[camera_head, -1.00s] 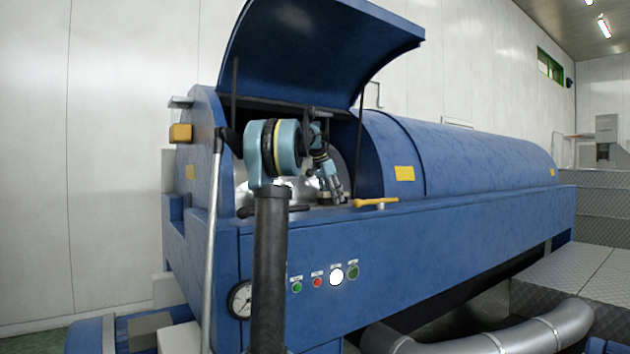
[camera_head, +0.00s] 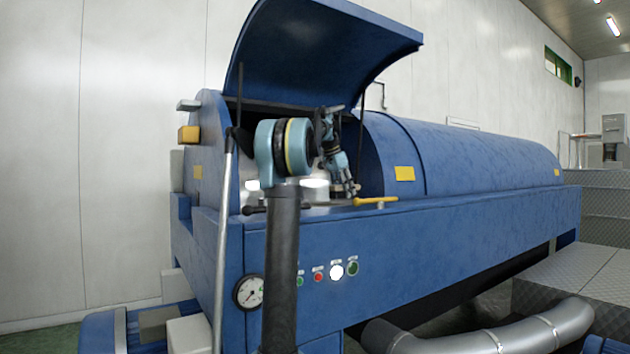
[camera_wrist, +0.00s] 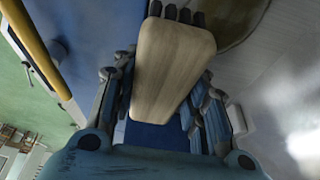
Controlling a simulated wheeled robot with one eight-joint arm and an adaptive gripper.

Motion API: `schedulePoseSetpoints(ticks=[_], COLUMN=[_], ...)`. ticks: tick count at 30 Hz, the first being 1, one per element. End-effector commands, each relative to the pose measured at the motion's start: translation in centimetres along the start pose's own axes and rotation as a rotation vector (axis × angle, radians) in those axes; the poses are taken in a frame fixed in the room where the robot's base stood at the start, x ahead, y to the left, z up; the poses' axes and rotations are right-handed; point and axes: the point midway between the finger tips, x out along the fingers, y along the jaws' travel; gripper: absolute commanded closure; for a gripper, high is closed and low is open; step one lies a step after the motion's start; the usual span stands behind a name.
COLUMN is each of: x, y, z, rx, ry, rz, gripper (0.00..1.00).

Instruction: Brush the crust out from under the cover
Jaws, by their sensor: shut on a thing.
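The blue cover (camera_head: 320,55) stands raised over the open left end of the blue machine (camera_head: 420,240). My gripper (camera_head: 347,188) is in that opening, near its front edge and below the cover. In the wrist view my gripper (camera_wrist: 168,85) is shut on a brush with a pale wooden body (camera_wrist: 172,65). Its short dark bristles (camera_wrist: 178,14) point to the top of the picture. A brown patch that looks like crust (camera_wrist: 228,22) lies just beyond and right of the bristles, on a pale metal surface. I cannot tell whether the bristles touch it.
A yellow handle (camera_head: 375,201) lies on the front ledge, close to my gripper's right; a yellow bar (camera_wrist: 35,45) crosses the wrist view's upper left. Thin struts flank the opening under the cover. Shiny metal (camera_wrist: 290,90) fills the wrist view's right side.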

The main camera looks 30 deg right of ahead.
Motion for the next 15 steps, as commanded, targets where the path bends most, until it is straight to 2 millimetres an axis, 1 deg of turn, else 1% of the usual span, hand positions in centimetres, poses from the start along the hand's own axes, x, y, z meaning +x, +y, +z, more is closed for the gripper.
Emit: schedulePoseSetpoints(ticks=[9, 15], x=[-2.8, -4.3], y=[-0.2, -0.4], z=[-0.9, -1.2], rx=[-0.004, -0.007], ry=[0.0, 0.0], rz=[-0.002, -0.003], gripper=[0.82, 0.82])
